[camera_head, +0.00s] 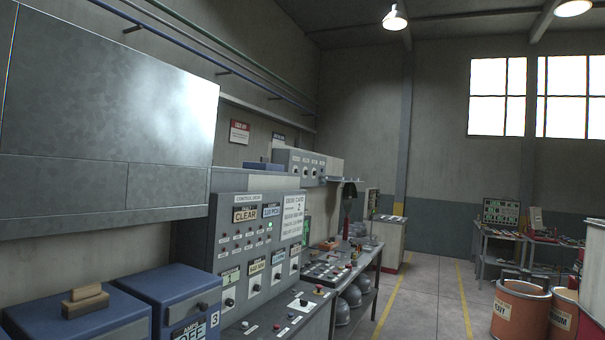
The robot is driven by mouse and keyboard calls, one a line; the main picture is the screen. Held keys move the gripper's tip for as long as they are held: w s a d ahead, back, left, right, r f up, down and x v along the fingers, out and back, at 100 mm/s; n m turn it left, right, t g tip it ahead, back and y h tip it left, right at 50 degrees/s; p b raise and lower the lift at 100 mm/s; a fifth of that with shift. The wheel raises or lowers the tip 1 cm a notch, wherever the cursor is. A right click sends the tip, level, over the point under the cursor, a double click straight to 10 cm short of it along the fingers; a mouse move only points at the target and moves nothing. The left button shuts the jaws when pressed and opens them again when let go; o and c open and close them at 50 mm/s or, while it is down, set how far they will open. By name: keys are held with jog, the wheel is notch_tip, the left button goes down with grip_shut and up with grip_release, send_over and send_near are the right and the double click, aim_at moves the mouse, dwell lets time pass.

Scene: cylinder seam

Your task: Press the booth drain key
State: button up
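A white card (293,217) on the panel has small print that I cannot read. I cannot make out which key is the booth drain key; the key labels are too small. My gripper is not in view.
Blue cabinets (168,290) stand at the lower left, one with a wooden block (85,299) on top. A workbench (340,262) with grey helmets beneath runs beyond the desk. Orange drums (519,308) stand at the right. The floor (430,295) between yellow lines is clear.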

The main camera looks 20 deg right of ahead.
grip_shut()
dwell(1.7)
